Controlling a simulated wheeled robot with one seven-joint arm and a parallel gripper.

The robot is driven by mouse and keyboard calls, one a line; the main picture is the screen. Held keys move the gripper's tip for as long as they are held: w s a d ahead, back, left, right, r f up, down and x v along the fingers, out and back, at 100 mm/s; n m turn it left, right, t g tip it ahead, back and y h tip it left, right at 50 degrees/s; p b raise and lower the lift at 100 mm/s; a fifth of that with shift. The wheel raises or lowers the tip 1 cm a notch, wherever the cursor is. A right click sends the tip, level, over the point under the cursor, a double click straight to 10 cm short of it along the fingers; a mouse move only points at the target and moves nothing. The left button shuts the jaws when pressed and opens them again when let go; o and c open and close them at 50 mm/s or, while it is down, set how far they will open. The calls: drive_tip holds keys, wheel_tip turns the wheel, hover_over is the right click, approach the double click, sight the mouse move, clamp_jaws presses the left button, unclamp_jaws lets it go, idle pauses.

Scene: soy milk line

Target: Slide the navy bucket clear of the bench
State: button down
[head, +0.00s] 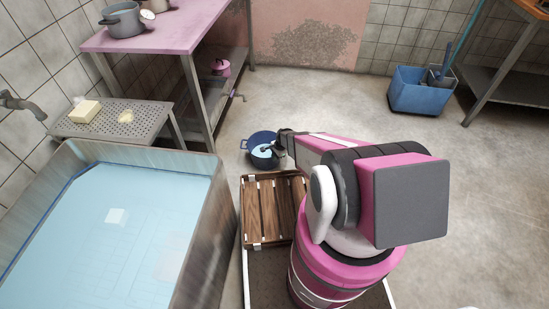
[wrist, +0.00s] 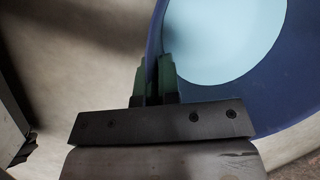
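The navy bucket (head: 259,136) stands on the floor just right of the pink-topped bench (head: 165,28)'s near leg in the head view. Pale blue contents show inside it. My gripper (head: 279,147) is at the bucket's right side in the head view. In the wrist view, the green fingertips of my gripper (wrist: 155,78) sit close together on either side of the bucket's rim. The bucket (wrist: 289,82) fills the upper right there. The gripper looks shut on the rim; the contact is partly dark.
A steel vat of pale liquid (head: 222,215) and a perforated stand (head: 152,133) are at the left. A blue bin (head: 418,99) stands at the back right. Open floor (head: 335,95) lies behind and right.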

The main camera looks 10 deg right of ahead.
drive_tip(key=c, duration=1.2)
unclamp_jaws()
drive_tip(key=shift+c, duration=0.2)
drive_tip(key=shift+r, duration=0.1)
drive_tip(key=v, duration=1)
drive_tip(key=shift+r, duration=0.3)
drive_tip(key=shift+s+d, duration=0.1)
